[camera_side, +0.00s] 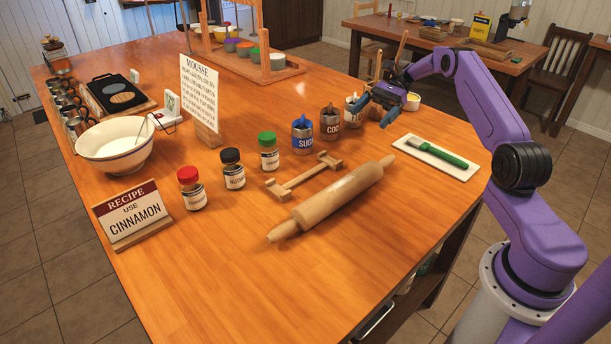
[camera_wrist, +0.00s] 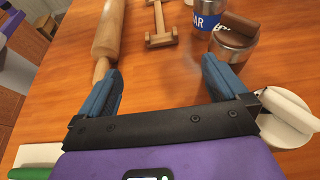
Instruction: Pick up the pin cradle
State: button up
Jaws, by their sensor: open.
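The pin cradle (camera_side: 304,177) is a light wooden bar with a notched block at each end, lying on the table beside the rolling pin (camera_side: 338,196). In the wrist view the cradle (camera_wrist: 161,38) shows at the top, ahead of my gripper, partly cut off by the frame edge. My gripper (camera_side: 377,108) is open and empty above the table's right part, near the canisters and apart from the cradle. In the wrist view the space between its blue fingers (camera_wrist: 162,70) is bare wood.
The sugar canister (camera_side: 302,137) and cocoa canister (camera_side: 330,124) stand between my gripper and the cradle's far side. Spice jars (camera_side: 269,152) stand left of the cradle. A green-handled tool (camera_side: 441,151) lies on a white tray at right. The table's front is clear.

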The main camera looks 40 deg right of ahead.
send_near(322, 165)
jog(key=shift+x, duration=2.75)
jog(key=c, duration=1.1)
jog(key=shift+r, duration=0.1)
